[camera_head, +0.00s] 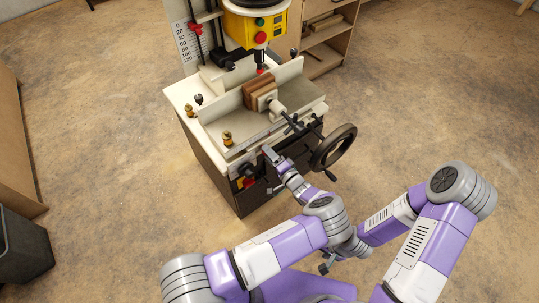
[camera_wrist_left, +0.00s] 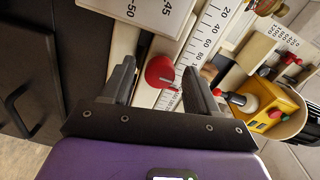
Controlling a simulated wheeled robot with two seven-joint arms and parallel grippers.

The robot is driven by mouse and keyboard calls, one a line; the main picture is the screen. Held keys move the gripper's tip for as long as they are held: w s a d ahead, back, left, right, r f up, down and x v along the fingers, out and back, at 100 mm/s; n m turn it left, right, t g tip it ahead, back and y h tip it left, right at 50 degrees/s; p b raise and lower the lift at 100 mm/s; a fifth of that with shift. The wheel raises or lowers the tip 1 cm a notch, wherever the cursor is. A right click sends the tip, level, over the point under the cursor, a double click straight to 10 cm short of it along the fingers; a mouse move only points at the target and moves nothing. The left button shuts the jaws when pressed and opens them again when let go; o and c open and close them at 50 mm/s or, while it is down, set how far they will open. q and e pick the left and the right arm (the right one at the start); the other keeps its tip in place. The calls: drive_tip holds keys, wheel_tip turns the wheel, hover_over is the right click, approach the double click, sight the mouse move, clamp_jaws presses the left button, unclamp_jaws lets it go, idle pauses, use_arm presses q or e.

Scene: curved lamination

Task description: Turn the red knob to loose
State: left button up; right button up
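The round red knob (camera_wrist_left: 159,71) shows in the left wrist view, beside a pale ruler scale (camera_wrist_left: 203,38) on the machine. A thin metal piece shows at the knob's right side. My left gripper (camera_wrist_left: 162,88) is open, with one dark finger on each side of the knob and visible gaps between. I cannot tell whether the fingertips reach past the knob. In the head view my left gripper (camera_head: 271,154) is at the machine's front edge and hides the knob. My right gripper (camera_head: 327,265) is low in the head view, away from the machine; its opening is unclear.
A black handwheel (camera_head: 334,147) stands out right of my left gripper. A wooden block (camera_head: 260,95) sits on the machine table. A yellow control box (camera_head: 258,29) is above. A black knob (camera_head: 247,170) is on the front panel.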

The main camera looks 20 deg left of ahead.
use_arm(q)
drive_tip(key=p+v, duration=0.1)
drive_tip(key=v, duration=0.6)
drive_tip(key=shift+s+d, duration=0.2)
drive_tip(key=shift+d, duration=0.05)
idle(0.5)
